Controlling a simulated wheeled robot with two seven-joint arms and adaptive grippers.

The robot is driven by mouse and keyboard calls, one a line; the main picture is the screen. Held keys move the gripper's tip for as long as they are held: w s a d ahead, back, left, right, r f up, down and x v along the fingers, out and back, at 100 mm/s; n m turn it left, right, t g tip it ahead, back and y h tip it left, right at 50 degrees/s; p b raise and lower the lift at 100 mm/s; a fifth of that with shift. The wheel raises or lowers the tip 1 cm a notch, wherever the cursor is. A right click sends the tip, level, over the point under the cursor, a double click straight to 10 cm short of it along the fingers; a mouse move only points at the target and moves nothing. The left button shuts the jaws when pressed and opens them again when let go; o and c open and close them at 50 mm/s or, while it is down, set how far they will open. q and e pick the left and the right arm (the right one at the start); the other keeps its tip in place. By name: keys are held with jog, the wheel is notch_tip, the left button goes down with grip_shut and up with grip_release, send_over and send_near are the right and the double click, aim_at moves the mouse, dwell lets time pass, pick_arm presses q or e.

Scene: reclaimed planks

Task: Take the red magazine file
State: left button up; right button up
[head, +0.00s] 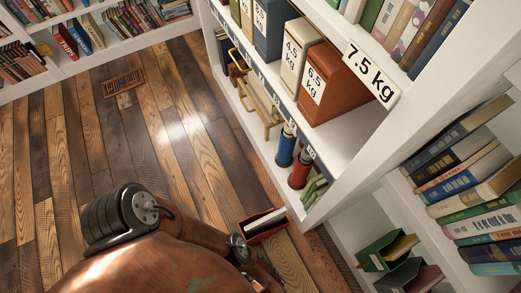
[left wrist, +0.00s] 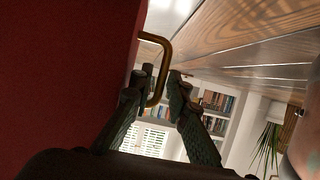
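The red magazine file (head: 263,237) shows in the head view at the lower middle, by the foot of the shelves, with white and dark items inside. My copper-coloured arm partly covers it. In the left wrist view a large dark red wall (left wrist: 65,75) fills the left side, with a brass handle (left wrist: 163,72) standing out from it. My left gripper (left wrist: 163,75) is open, its two dark fingers on either side of the handle's bar. A gap shows at the right finger; contact at the left finger is unclear. My right gripper is not in view.
White shelves (head: 329,205) stand right of the file. They hold boxes marked with kilograms, blue (head: 286,147) and red (head: 301,170) cylinders, and a brass frame (head: 262,100). A green file (head: 378,259) sits at lower right.

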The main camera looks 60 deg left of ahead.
pick_arm(q)
jog(key=shift+a+f, duration=0.1)
jog(key=shift+a, duration=0.05)
jog(key=shift+c, duration=0.9)
grip_shut()
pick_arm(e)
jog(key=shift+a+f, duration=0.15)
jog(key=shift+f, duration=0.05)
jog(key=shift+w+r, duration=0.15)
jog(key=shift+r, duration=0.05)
